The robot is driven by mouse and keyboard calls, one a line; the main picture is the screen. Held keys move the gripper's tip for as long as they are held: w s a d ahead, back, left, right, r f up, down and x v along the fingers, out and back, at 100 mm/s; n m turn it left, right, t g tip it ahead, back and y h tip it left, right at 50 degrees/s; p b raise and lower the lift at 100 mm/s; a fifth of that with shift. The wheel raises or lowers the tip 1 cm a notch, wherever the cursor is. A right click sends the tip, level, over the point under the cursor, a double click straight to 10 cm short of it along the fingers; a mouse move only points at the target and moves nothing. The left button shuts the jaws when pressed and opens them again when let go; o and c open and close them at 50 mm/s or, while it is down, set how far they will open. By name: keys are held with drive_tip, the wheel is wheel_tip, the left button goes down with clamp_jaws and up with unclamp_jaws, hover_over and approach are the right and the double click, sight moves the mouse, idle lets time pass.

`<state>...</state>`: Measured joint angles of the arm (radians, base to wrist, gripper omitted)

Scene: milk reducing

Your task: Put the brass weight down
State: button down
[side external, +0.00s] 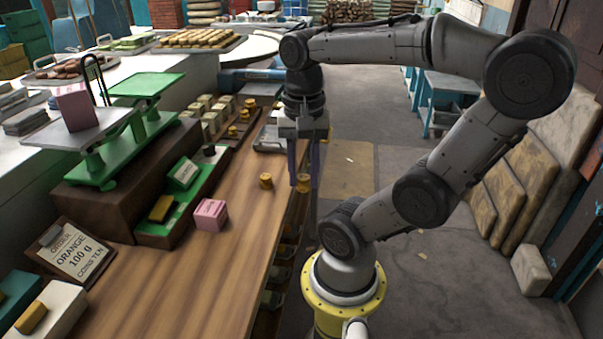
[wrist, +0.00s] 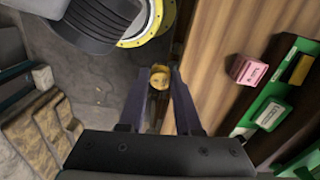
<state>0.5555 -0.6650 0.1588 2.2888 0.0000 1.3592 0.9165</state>
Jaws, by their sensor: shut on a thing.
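My gripper (side external: 304,184) is shut on a small brass weight (side external: 303,183), a yellow cylinder with a knob. In the wrist view the weight (wrist: 159,78) sits between the two dark fingertips, with floor behind it and the counter edge just to the right. It appears held beside or just past the edge of the wooden counter (side external: 195,275); its exact height is unclear. A second brass weight (side external: 266,181) stands on the counter, left of my gripper. I cannot make it out in the wrist view.
A pink block (side external: 210,215) lies on the counter beside a green-lined tray (side external: 160,228). A green balance (side external: 125,130) carries another pink block (side external: 75,107) on its left pan. An order card (side external: 78,250) reads orange, 100 g. Bare counter lies left of my gripper.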

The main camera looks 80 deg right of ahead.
drive_tip(key=shift+r, duration=0.1)
drive_tip(key=shift+w+d+n, duration=0.1)
drive_tip(key=shift+w+n, duration=0.1)
drive_tip(key=shift+n, duration=0.1)
drive_tip(key=w+d+f, duration=0.4)
drive_tip(key=w, duration=0.3)
hover_over(259, 208)
wheel_tip(259, 208, down, 6)
drive_tip(key=shift+a+r, duration=0.1)
drive_tip(key=shift+r, duration=0.05)
drive_tip(key=shift+f, duration=1.65)
drive_tip(key=shift+f, duration=0.15)
drive_tip(key=c, duration=0.6)
unclamp_jaws()
